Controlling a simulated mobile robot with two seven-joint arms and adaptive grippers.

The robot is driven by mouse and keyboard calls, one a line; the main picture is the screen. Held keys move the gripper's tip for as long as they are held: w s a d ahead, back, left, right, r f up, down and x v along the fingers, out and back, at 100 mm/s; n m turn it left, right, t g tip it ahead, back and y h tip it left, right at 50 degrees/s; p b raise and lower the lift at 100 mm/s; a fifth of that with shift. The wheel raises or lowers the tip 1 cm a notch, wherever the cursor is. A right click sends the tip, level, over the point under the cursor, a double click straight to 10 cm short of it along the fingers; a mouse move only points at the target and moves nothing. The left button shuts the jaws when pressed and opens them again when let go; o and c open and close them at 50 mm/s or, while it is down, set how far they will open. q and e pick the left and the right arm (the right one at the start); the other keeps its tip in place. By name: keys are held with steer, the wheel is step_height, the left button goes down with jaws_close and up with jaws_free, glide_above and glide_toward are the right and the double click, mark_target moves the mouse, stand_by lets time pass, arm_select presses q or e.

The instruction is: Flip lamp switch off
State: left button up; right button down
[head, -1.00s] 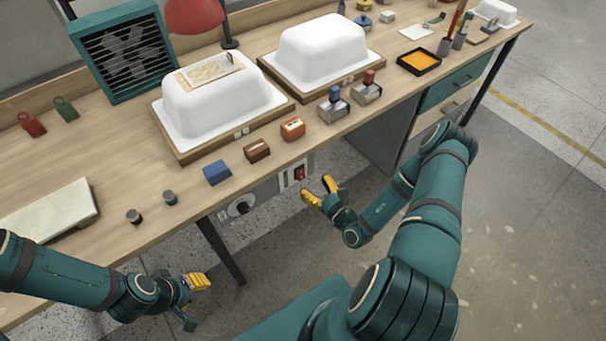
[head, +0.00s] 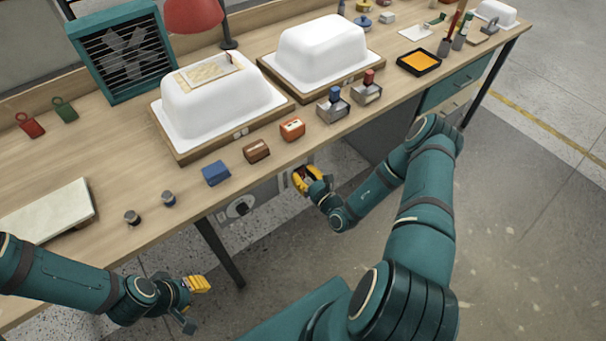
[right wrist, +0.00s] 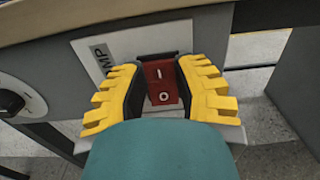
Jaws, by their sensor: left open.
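The red lamp switch (right wrist: 163,78) shows in the right wrist view, marked I above and O below, on a pale plate on the grey panel. I cannot tell which half is pressed in. My left gripper (head: 198,286) is open and empty, low in front of the table. The red lamp (head: 193,14) stands at the back.
A dial (right wrist: 12,101) is on the panel left of the switch. The wooden tabletop (head: 110,190) above carries two white tub shells (head: 215,105) (head: 322,50), several small blocks and a fan box (head: 122,50). A table leg (head: 220,250) stands left of the panel.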

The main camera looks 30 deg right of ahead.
steer(key=shift+s+f+t+b, duration=0.1)
steer(key=shift+f+t+b, duration=0.3)
steer(key=shift+t+b, duration=0.8)
steer(key=shift+r+t+b, duration=0.2)
steer(key=shift+t+b, duration=0.25)
steer(key=shift+t, duration=0.05)
steer(key=shift+y, duration=0.3)
steer(key=c, duration=0.7)
jaws_free()
steer(key=shift+o, duration=0.2)
steer(key=shift+s, duration=0.1)
steer(key=a+v, duration=0.1)
steer(key=v, duration=1)
steer(key=shift+s+d, duration=0.4)
steer(key=shift+d, duration=0.1)
